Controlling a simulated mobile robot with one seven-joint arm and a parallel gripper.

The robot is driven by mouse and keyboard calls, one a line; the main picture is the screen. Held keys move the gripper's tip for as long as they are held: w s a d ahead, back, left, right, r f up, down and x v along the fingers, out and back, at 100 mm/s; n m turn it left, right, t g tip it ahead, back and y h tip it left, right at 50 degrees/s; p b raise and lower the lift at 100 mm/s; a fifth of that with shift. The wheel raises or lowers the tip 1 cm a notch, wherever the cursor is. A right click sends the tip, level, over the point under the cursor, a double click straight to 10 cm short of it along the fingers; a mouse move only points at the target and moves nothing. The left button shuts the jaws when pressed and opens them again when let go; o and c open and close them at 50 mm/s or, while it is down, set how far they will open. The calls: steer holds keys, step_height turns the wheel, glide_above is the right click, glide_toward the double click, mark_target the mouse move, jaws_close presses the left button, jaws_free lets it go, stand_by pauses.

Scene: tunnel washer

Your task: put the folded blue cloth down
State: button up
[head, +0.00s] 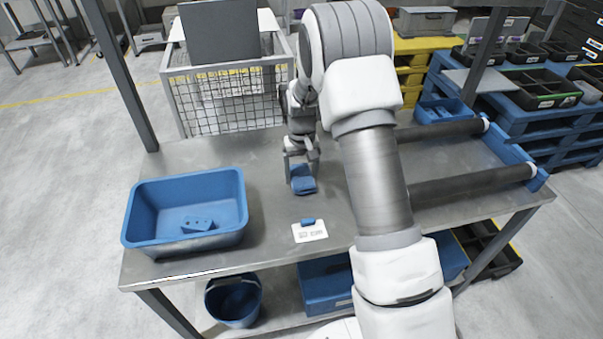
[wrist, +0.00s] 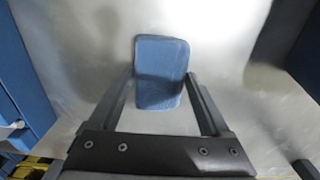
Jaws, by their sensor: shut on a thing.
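The folded blue cloth (head: 303,186) is at my gripper (head: 302,168), over the middle of the grey metal table (head: 270,225) in the head view. In the wrist view the blue cloth (wrist: 161,73) sits between the two fingertips (wrist: 160,88), which are shut on it from both sides. It looks like a small rounded block with a shadow across its middle. I cannot tell whether its underside touches the table.
A blue tub (head: 186,212) with a blue block-like thing (head: 197,224) inside stands at the table's left. A white card (head: 310,231) with a small blue piece lies in front of the cloth. Dark rollers (head: 465,182) are at the right.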

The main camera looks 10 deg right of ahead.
steer(key=o, duration=1.3)
steer(key=shift+c, duration=0.2)
